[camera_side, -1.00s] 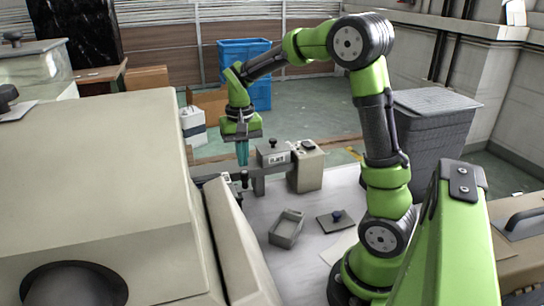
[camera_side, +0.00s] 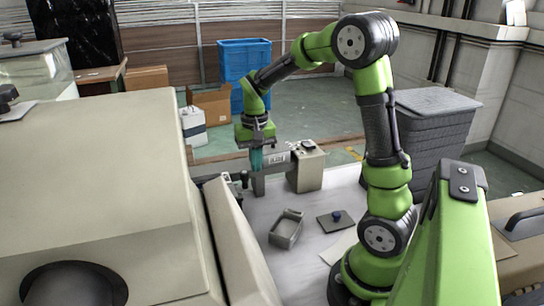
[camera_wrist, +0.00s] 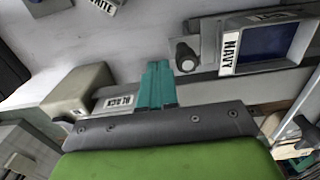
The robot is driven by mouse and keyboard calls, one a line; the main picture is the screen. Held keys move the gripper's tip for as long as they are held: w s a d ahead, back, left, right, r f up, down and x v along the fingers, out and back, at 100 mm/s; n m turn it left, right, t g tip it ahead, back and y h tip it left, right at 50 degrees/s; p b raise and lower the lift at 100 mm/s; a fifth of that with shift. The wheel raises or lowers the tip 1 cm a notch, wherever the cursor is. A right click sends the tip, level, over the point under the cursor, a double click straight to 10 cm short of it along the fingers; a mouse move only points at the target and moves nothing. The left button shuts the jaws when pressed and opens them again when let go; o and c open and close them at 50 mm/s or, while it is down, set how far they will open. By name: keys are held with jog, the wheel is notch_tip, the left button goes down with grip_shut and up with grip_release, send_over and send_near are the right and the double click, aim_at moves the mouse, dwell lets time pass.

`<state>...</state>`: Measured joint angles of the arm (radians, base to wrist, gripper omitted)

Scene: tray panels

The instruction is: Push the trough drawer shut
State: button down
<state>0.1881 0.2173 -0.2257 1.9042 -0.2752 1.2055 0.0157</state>
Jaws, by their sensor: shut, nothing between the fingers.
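An open grey trough (camera_wrist: 265,66) with a dark blue inside and a NAVY label lies at the upper right of the wrist view. A dark-tipped knob (camera_wrist: 187,58) is at its left end. I cannot tell for sure that this is the drawer the task names. My gripper (camera_side: 257,160) has teal fingers, shut and empty, pointing down beside the grey rail in the side view. In the wrist view the shut fingers (camera_wrist: 157,82) are left of and below the knob, with a visible gap between. The side view does not show contact clearly.
A beige box (camera_side: 308,168) stands by the rail; a BLACK label (camera_wrist: 118,102) shows in the wrist view. A large beige housing (camera_side: 95,200) fills the left.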

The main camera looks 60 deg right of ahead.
aim_at(229, 178)
jog(key=shift+f, duration=2)
dwell(0.5)
jog(key=shift+w+a, duration=4.1)
jog(key=shift+s+d, duration=0.1)
jog(key=shift+s+d+r, duration=0.15)
jog(key=shift+s+d, duration=0.2)
notch_tip(229, 178, up, 7)
